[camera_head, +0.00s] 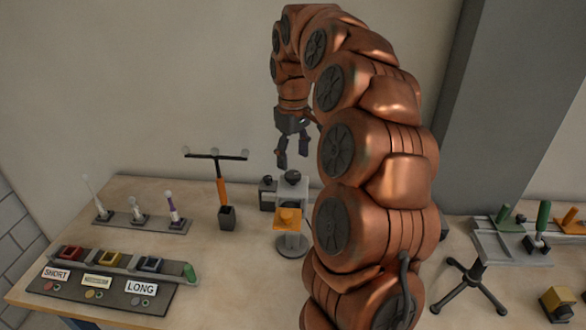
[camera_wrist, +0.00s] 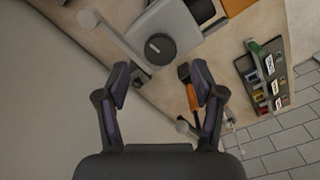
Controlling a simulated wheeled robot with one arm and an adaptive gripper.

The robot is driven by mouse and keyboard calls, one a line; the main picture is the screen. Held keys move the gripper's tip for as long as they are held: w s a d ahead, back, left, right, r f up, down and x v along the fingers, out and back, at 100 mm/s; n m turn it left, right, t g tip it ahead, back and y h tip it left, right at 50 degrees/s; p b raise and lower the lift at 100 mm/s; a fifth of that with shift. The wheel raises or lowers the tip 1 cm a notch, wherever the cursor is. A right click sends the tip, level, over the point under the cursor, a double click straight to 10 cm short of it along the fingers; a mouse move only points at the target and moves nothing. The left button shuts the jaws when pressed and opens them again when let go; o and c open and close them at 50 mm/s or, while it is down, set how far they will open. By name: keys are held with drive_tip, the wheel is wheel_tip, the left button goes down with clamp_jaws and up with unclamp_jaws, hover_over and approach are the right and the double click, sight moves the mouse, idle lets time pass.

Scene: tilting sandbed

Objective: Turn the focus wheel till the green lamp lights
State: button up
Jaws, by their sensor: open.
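The likely focus wheel is a round black knob (camera_head: 292,176) on top of a grey stand with an orange block (camera_head: 288,218) on its front. In the wrist view the knob (camera_wrist: 160,48) has a short pale mark on its top. My gripper (camera_head: 292,158) is open and empty, pointing down above the knob, apart from it. In the wrist view my gripper (camera_wrist: 160,78) has its fingers spread, with the knob beyond the fingertips. I cannot make out a lit green lamp.
Left on the wooden table (camera_head: 130,195) are a rack of slim tools (camera_head: 140,218), an orange-handled T-shaped tool in a dark holder (camera_head: 227,217), and a panel (camera_head: 105,290) labelled SHORT and LONG. A tripod stand (camera_head: 470,285) is at right. A wall stands close behind.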

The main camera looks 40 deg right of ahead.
sight(293, 173)
drive_tip(key=shift+f+p, duration=0.6)
drive_tip(key=shift+f, duration=1.8)
drive_tip(key=shift+c, duration=0.4)
drive_tip(key=c, duration=1.1)
drive_tip(key=shift+o, duration=0.2)
drive_tip(key=shift+f+b, duration=0.1)
drive_tip(key=shift+b, duration=0.45)
